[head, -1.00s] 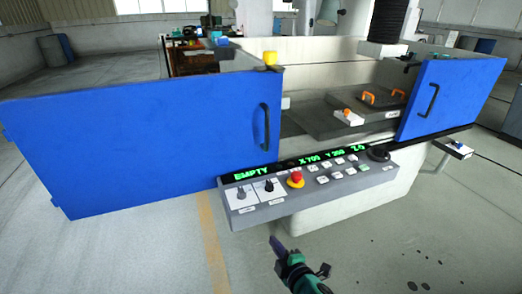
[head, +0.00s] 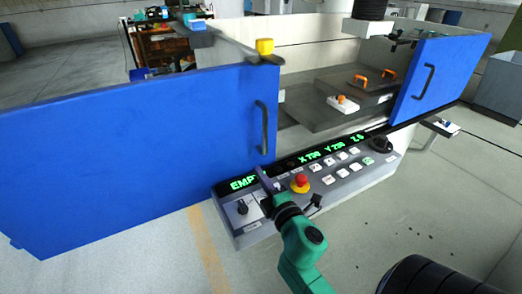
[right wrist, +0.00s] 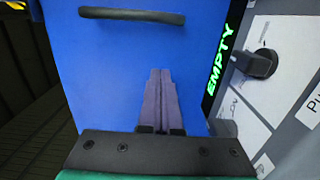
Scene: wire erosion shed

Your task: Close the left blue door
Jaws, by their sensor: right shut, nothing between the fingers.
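The left blue door (head: 140,150) is a large flat panel that swings out wide to the left of the machine. Its black handle (head: 262,127) is upright near its right edge. My right gripper (head: 263,174) is shut and empty, below the handle and in front of the control panel. In the right wrist view the shut fingers (right wrist: 161,75) point at the door face (right wrist: 115,65), with the handle (right wrist: 130,15) beyond the tips. I cannot tell whether they touch the door. My left gripper is not in view.
The control panel (head: 295,218) with a red stop button (head: 300,182) and knobs sits close to my right gripper. The right blue door (head: 440,78) is at the right of the machine opening. Orange-handled blocks (head: 362,78) lie inside. Open floor lies to the left rear.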

